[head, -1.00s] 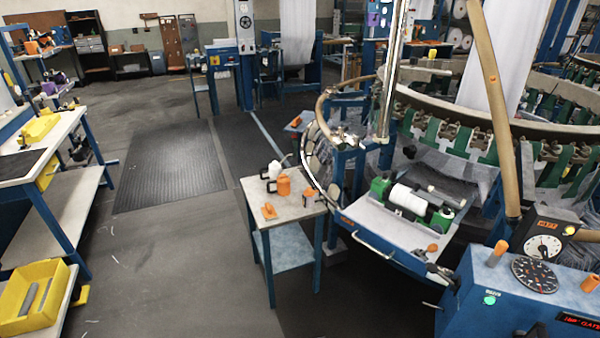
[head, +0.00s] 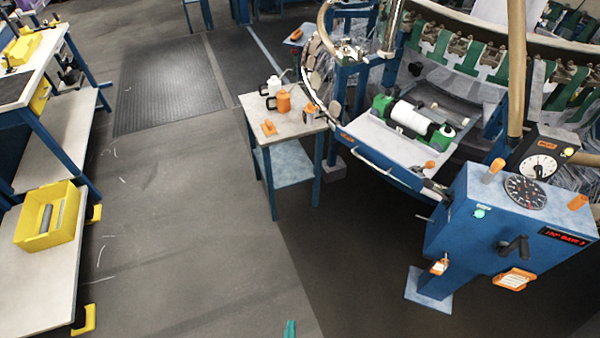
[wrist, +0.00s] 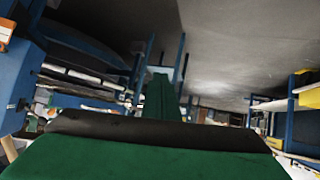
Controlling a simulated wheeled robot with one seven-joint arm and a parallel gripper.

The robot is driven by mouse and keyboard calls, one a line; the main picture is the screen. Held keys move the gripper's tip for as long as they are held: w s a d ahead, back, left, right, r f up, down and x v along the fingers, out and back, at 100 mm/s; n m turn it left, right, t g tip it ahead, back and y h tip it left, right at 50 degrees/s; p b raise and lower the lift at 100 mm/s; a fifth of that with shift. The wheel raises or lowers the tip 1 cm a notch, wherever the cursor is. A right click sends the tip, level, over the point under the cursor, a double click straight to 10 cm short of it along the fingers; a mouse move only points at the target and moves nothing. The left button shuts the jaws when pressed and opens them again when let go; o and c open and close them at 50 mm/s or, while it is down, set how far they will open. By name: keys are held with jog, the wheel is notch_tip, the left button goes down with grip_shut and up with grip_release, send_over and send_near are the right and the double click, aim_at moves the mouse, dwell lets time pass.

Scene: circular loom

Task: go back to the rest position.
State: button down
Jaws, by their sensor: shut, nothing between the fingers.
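My gripper (wrist: 160,80) shows in the wrist view as a narrow green finger shape beyond a dark bar and a broad green body. Its fingers are together with nothing between them. It points out over the room, and no object touches it. In the head view only a small teal tip (head: 290,328) shows at the bottom edge, which looks like part of my gripper. The rest of my arm is out of that view.
A small side table (head: 282,113) holds orange and white containers. The circular loom (head: 470,60) and a blue control box (head: 510,215) stand right. A workbench (head: 45,75) and a yellow bin (head: 50,218) are left. The grey floor (head: 180,230) between is clear.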

jog(key=s+d+r+t, duration=0.1)
jog(key=s+r, duration=0.2)
jog(key=r, duration=0.5)
jog(key=s+d+r+t, duration=0.1)
jog(key=s+r, duration=0.3)
jog(key=r, duration=0.4)
jog(key=s+d+r+t, duration=0.1)
jog(key=s+r, duration=0.3)
jog(key=r, duration=0.5)
jog(key=shift+s+m+t+y, duration=0.3)
jog(key=shift+t+y, duration=0.1)
jog(key=shift+t, duration=0.3)
